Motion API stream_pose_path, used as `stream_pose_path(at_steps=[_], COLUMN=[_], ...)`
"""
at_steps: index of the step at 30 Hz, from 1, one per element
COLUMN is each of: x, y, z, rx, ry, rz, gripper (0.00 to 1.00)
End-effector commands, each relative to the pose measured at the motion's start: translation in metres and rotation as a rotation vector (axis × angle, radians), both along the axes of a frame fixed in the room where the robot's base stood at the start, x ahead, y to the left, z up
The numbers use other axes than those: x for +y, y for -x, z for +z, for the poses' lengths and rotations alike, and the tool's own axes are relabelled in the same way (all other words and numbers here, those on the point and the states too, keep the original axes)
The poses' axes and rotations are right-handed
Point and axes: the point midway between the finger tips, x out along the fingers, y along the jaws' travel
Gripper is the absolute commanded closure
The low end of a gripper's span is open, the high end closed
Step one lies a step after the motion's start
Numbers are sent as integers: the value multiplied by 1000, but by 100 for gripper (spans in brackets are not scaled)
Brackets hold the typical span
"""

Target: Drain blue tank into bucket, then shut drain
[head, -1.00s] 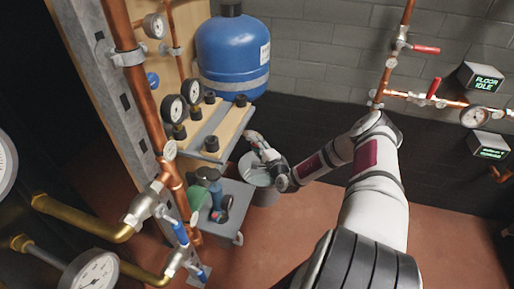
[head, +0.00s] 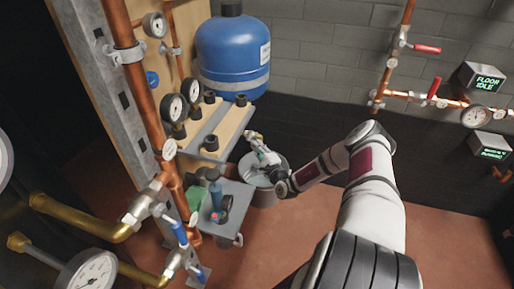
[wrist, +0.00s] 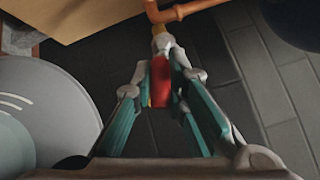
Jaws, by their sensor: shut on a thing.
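The blue tank (head: 233,50) stands upright on a shelf against the back wall in the head view. A grey bucket (head: 264,196) stands on the floor below and to the right of it, partly hidden by my arm. My gripper (head: 256,144) is above the bucket's rim, near the shelf's right end. In the wrist view my gripper (wrist: 163,88) is shut on a red valve handle (wrist: 160,80), its teal fingers on either side. A copper pipe (wrist: 186,10) runs just beyond the handle. A round grey shape, apparently the bucket (wrist: 72,92), fills the lower left.
A small cart (head: 226,225) with tools stands left of the bucket. Copper pipes with gauges and blue-handled valves (head: 180,234) crowd the left. Red-handled valves (head: 427,49) and a display reading FLOOR IDLE (head: 487,83) are on the right. The floor at right is open.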

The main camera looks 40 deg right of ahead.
Motion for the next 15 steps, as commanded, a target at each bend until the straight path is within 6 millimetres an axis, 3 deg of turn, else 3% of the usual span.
stream_pose_path(at_steps=[15], x=[8], y=[-8], z=[-24], rx=[-372], ry=[-295], rz=[-2], gripper=[100])
